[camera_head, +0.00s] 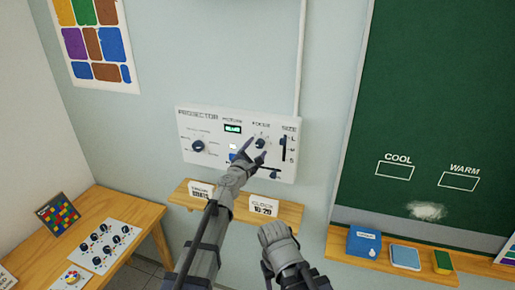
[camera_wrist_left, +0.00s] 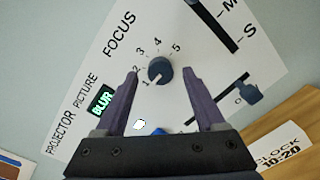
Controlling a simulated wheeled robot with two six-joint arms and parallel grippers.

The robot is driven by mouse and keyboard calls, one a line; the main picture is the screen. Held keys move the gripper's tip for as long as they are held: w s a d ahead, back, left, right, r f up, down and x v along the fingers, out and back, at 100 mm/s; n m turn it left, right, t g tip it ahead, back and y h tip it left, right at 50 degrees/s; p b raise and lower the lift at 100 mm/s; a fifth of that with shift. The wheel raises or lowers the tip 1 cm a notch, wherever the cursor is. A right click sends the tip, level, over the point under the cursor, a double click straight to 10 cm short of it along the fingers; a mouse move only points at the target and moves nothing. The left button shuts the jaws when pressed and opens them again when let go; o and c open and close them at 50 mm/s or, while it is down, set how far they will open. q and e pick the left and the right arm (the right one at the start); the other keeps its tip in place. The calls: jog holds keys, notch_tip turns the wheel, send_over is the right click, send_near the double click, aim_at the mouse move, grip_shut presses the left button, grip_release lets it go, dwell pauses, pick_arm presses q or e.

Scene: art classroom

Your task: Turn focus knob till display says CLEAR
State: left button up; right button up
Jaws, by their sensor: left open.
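The focus knob (camera_head: 260,143) is a dark round knob on the white projector panel (camera_head: 188,120) on the wall. In the left wrist view the knob (camera_wrist_left: 160,70) sits inside a scale from 1 to 5, with a light mark toward 1. The picture display (camera_wrist_left: 102,101) reads BLUR in green; in the head view the display (camera_head: 232,129) is too small to read surely. My left gripper (camera_head: 254,150) is open, its fingers apart on either side of the knob, with gaps visible in the left wrist view (camera_wrist_left: 160,75). No right gripper fingers show.
The panel also has another knob (camera_head: 198,146), a size slider (camera_head: 283,148) and a lower slider (camera_wrist_left: 248,92). A wooden shelf (camera_head: 235,207) with a clock card (camera_head: 263,206) is below. A table (camera_head: 150,215) stands left; a green board (camera_head: 440,100) is right.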

pick_arm(q)
jog(key=shift+w+d, duration=0.25)
jog(key=shift+w, duration=0.35)
jog(key=shift+s, duration=0.1)
grip_shut()
